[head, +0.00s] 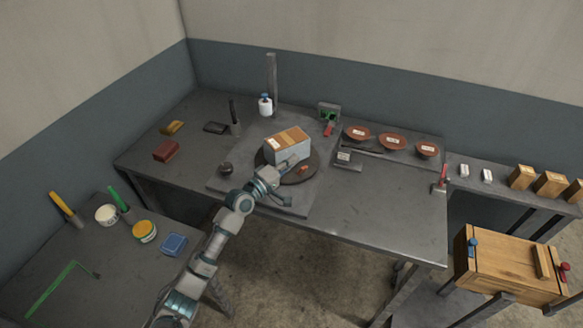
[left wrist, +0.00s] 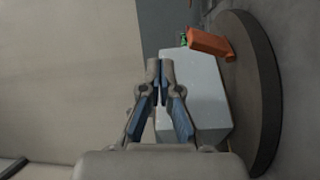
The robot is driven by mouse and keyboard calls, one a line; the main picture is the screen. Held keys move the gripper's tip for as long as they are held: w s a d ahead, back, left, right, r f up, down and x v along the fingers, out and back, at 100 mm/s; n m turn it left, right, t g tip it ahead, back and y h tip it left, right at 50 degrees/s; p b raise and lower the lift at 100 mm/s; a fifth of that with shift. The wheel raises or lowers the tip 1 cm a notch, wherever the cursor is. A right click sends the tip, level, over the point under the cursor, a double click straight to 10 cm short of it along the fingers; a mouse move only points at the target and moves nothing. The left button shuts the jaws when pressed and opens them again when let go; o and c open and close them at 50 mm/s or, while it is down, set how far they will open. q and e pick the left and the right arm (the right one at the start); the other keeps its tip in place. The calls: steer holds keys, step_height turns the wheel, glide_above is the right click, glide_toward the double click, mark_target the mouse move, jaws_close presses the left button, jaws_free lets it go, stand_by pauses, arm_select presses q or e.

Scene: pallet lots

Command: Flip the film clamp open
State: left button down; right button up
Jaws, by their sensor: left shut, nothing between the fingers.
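A small orange-red piece (head: 303,170), which looks like the film clamp, sits at the right side of the dark round turntable (head: 312,162). It shows larger in the left wrist view (left wrist: 210,43), lying beside the pale box (left wrist: 192,95). The box (head: 289,150) stands on the turntable with a brown top. My left gripper (head: 290,164) is in front of the box, to the left of the orange piece and apart from it. In the left wrist view the gripper's fingertips (left wrist: 160,68) are together and empty. My right gripper is out of view.
A grey post (head: 272,80) and a white bottle (head: 265,105) stand behind the turntable. Several brown bowls (head: 392,142) line the back right. A round black knob (head: 226,169) is left of the turntable. The table's front right is clear.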

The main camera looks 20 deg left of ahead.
arm_select(q)
step_height(320, 180, up, 7)
stand_by(0.7)
